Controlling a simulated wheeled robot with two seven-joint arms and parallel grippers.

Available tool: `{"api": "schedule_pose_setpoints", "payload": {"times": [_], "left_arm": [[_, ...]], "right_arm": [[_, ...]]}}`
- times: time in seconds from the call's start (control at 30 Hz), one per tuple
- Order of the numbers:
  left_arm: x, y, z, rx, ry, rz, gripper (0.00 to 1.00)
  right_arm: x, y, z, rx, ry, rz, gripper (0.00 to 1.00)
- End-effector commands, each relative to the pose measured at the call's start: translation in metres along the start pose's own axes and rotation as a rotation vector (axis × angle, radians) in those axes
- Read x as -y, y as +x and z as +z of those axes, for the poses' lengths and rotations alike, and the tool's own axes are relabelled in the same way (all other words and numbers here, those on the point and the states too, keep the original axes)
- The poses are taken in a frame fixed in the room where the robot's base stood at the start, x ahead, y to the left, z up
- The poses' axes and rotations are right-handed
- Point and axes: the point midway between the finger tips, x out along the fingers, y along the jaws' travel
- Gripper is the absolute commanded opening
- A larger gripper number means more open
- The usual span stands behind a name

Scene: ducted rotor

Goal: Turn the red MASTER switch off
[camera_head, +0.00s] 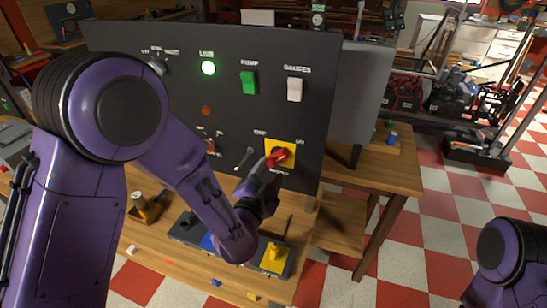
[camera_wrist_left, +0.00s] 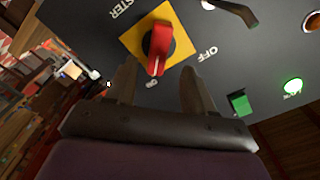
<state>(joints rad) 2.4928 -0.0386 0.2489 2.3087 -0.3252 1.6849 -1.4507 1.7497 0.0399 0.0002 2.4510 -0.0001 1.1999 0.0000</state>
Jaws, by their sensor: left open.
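The red MASTER switch (camera_head: 279,156) sits on a yellow plate (camera_head: 286,146) at the lower right of the dark panel. In the left wrist view its red handle (camera_wrist_left: 158,45) lies across the yellow plate (camera_wrist_left: 132,40), its lower end toward a label that reads ON. The OFF label is to the right of the plate. My left gripper (camera_head: 270,165) is at the switch; its open fingers (camera_wrist_left: 160,85) show below the handle in the wrist view, with nothing between them. I cannot tell whether they touch it. My right gripper is out of view.
The panel (camera_head: 225,115) also carries a green PUMP switch (camera_head: 248,82), a white GAUGES switch (camera_head: 295,89), a lit green lamp (camera_head: 208,68) and a toggle lever (camera_head: 243,158) left of the red switch. The wooden bench (camera_head: 150,275) below holds a yellow-topped device (camera_head: 274,259).

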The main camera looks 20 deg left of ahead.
Motion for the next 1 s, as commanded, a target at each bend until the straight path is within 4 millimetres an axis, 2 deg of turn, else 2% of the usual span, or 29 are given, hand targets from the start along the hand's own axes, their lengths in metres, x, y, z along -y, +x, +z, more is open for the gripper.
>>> {"api": "schedule_pose_setpoints", "payload": {"times": [0.03, 0.1, 0.23, 0.57, 0.7, 0.73, 1.0], "left_arm": [[0.003, 0.011, -0.003, 0.002, -0.004, 0.000, 0.53], [0.003, 0.025, -0.002, 0.001, -0.003, 0.000, 0.53], [0.002, 0.041, -0.001, 0.002, -0.003, 0.000, 0.53], [0.001, 0.047, 0.001, 0.003, -0.001, 0.000, 0.53], [0.001, 0.047, 0.002, 0.003, -0.001, -0.001, 0.08], [0.001, 0.047, 0.002, 0.003, -0.001, -0.001, 0.00], [0.002, 0.047, 0.003, 0.005, -0.017, -0.003, 0.00]], "right_arm": [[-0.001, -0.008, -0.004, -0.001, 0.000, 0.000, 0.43], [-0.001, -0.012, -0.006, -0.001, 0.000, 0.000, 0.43], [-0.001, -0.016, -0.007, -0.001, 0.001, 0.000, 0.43], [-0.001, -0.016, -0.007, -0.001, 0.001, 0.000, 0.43], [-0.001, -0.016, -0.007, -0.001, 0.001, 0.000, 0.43], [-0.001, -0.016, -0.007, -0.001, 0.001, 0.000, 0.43], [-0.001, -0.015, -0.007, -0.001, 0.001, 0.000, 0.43]]}}
